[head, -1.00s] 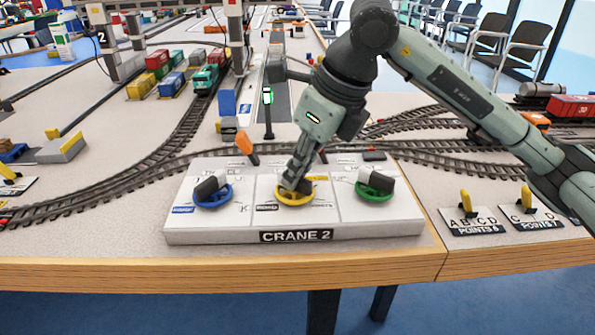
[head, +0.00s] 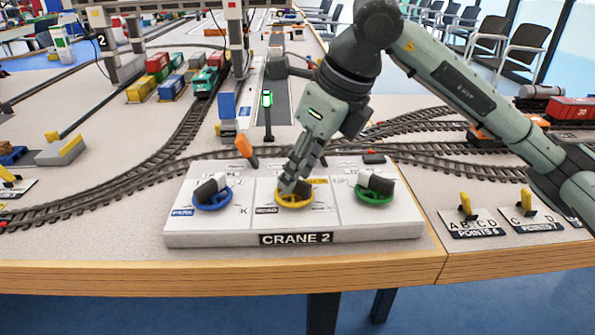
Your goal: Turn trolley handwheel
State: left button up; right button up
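The Crane 2 panel (head: 232,238) lies at the table's front edge with three handwheels: blue (head: 212,201) at left, yellow (head: 293,204) in the middle, green (head: 375,199) at right. Their labels are partly hidden or too small to read surely, so I cannot tell by name which is the trolley wheel. My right gripper (head: 293,185) points down at the yellow wheel, its fingertips at the hub and covering its grip. The fingers show close together, but whether they are closed on the grip is hidden. My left gripper is not in view.
An orange lever (head: 245,146) stands at the panel's back edge, near a green-lit signal post (head: 267,112). Yellow points levers (head: 467,204) stand to the right. Tracks curve behind the panel. A teal locomotive (head: 206,80) and wagons stand at back left.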

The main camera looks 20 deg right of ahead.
jog(key=v, duration=1.1)
jog(key=shift+s, duration=0.1)
